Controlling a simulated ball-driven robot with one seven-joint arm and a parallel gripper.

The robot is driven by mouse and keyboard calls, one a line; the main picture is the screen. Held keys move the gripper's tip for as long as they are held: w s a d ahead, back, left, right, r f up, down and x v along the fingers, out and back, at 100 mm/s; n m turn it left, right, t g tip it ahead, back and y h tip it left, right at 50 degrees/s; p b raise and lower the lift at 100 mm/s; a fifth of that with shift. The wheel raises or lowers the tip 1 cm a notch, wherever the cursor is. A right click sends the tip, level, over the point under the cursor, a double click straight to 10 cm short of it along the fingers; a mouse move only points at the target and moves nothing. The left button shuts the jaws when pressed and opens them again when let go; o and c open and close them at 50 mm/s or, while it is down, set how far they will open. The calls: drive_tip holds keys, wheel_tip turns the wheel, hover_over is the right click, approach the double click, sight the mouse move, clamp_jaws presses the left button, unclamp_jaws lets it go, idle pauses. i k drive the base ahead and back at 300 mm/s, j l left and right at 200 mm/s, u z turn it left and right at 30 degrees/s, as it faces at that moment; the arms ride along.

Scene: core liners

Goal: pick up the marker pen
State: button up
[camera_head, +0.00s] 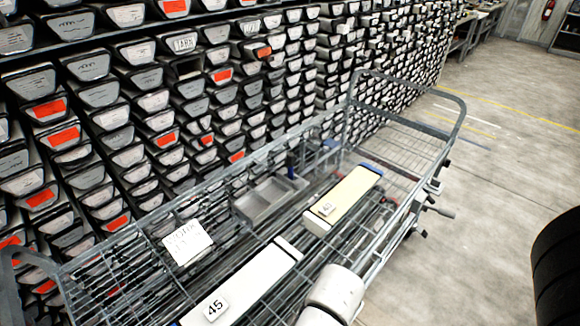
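I cannot make out a marker pen for certain in the head view. A small dark blue upright thing (291,166) stands at the back edge of a shallow grey metal tray (262,201) on the wire cart; it is too small to tell what it is. The tray looks empty. My gripper is not in view; white rounded parts at the bottom centre look like my own arm and cover part of the cart.
The wire cart (452,122) carries a long white core liner (252,284) labelled 45, a cream one (352,194) and a handwritten white sheet (187,242). A dense rack of liner ends (150,103) stands behind it.

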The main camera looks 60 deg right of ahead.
sight(290, 157)
drive_tip(key=z, duration=1.35)
drive_tip(key=l+u, duration=0.15)
drive_tip(key=l, duration=0.1)
